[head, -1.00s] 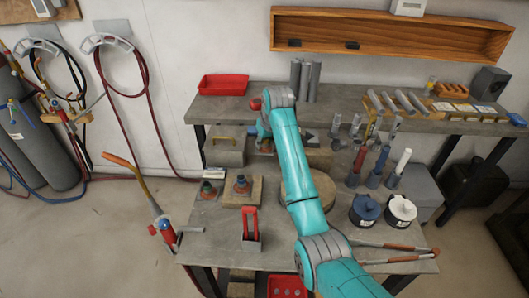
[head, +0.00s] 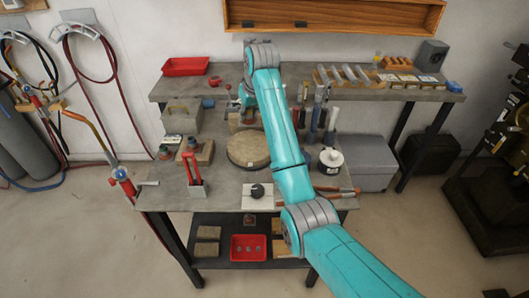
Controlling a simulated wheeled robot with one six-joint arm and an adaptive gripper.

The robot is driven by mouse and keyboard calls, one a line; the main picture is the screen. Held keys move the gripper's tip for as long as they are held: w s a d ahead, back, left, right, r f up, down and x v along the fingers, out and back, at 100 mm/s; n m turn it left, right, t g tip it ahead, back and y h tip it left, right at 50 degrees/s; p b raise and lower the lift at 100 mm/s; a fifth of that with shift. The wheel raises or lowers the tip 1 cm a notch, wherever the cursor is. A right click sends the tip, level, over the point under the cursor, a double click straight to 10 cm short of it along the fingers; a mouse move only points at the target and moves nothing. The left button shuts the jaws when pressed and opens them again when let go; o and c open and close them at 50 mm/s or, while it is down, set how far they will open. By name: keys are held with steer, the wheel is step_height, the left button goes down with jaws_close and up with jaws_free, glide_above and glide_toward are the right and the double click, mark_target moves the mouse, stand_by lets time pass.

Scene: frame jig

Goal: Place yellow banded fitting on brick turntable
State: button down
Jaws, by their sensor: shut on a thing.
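The brick turntable (head: 248,149) looks like a round tan disc lying flat near the middle of the front table. Its top is mostly bare, and my teal arm passes over its right edge. The yellow bands cannot be made out at this size. I cannot tell the height of the gripper above the table.
A red upright clamp-like tool (head: 193,170), a white plate with a black knob (head: 258,197) and a white-lidded pot (head: 330,160) stand around the disc. A grey box (head: 181,117) is at the back left. Upright tools (head: 316,116) crowd the right. A red tray (head: 248,248) is on the lower shelf.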

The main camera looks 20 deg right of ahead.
mark_target(254, 125)
steer(key=f, duration=0.6)
steer(key=shift+s+d, duration=0.1)
steer(key=shift+d, duration=0.1)
steer(key=shift+f, duration=1.9)
steer(key=shift+f, duration=0.15)
steer(key=c, duration=0.9)
jaws_free()
steer(key=v, duration=1.1)
steer(key=shift+s+r, duration=0.2)
steer(key=shift+r, duration=0.4)
steer(key=shift+s, duration=0.1)
